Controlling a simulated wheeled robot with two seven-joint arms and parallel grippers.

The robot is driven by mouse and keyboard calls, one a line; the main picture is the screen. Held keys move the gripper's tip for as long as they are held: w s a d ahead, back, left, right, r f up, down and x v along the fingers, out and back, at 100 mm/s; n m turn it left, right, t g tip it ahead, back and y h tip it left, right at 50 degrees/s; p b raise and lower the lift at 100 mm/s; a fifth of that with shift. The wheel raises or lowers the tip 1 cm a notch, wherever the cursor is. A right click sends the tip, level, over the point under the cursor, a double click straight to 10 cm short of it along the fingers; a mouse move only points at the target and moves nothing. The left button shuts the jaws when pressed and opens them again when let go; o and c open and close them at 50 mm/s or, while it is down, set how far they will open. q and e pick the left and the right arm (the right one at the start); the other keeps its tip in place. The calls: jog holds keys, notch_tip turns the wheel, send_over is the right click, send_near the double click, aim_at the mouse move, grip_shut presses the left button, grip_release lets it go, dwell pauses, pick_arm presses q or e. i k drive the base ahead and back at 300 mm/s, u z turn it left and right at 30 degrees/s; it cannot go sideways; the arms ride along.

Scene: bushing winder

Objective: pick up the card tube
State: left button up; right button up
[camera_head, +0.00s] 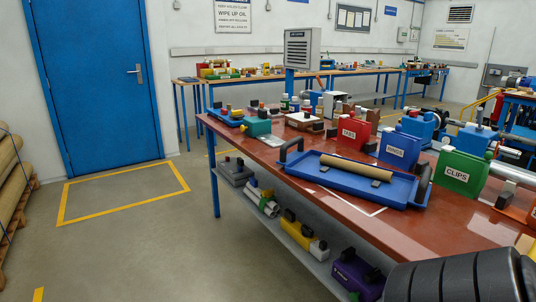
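A tan card tube (357,167) lies on its side in a blue tray (340,183) on the red-brown bench top. Its dark open end faces right and slightly toward me. The tray has black handles at its left end (291,148) and right end (424,182). Nothing is gripping the tube. Neither of my grippers can be made out in this view. A dark ribbed form fills the lower right corner, and I cannot tell what it is.
Tools and small cases crowd the bench's far left end. A lower shelf (288,238) holds several items.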

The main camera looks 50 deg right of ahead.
aim_at(374, 173)
jog(key=z, duration=0.4)
jog(key=i, duration=1.45)
jog(key=z, duration=1.05)
